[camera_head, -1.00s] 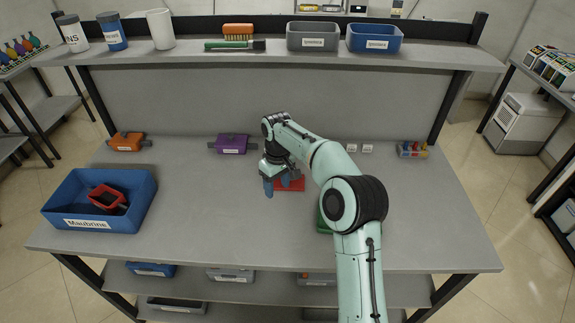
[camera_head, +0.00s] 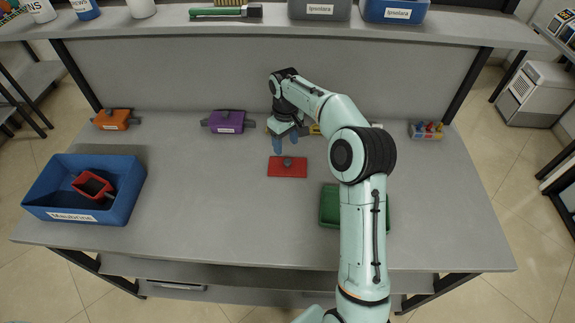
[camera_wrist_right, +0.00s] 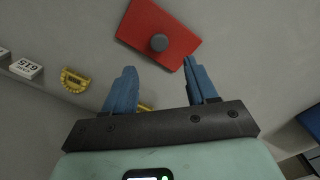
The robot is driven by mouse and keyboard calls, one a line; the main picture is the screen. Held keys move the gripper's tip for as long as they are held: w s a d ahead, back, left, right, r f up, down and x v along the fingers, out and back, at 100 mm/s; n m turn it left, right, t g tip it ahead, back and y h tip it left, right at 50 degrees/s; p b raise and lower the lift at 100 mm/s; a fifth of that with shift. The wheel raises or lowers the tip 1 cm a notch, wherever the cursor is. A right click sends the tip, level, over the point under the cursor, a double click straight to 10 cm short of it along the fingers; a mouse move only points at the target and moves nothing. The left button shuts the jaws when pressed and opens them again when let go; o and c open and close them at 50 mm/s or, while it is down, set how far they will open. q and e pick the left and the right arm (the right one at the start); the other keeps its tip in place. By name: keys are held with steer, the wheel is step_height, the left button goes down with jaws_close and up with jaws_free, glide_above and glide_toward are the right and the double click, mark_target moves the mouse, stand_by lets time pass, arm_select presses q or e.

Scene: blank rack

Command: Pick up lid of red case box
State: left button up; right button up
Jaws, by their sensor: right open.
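The red lid (camera_head: 287,170), a flat rectangle with a round grey knob, lies on the grey table near the middle. My right gripper (camera_head: 285,144) is open and empty, its blue fingers just beyond the lid's far edge in the head view. In the right wrist view, the lid (camera_wrist_right: 150,20) and its knob lie ahead of the open fingertips (camera_wrist_right: 160,67), with nothing between the fingers. An open red box (camera_head: 92,184) lies tilted in the blue bin (camera_head: 50,213) at the left. My left gripper is out of view.
A green tray-like box (camera_head: 329,206) is partly hidden by my right arm. Orange (camera_head: 112,120) and purple (camera_head: 228,122) cases stand along the back. A yellow object (camera_wrist_right: 74,80) and white labelled blocks (camera_wrist_right: 26,69) show in the wrist view. The table's middle-left is clear.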

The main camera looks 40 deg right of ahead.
mark_target(287, 161)
step_height(287, 161, down, 2)
steer(key=f, duration=0.2)
steer(key=s+f, duration=0.1)
steer(key=f, duration=0.1)
steer(key=shift+f+b, duration=0.1)
steer(key=shift+b, duration=0.3)
steer(key=shift+f, duration=0.45)
steer(key=shift+w, duration=0.1)
jaws_close()
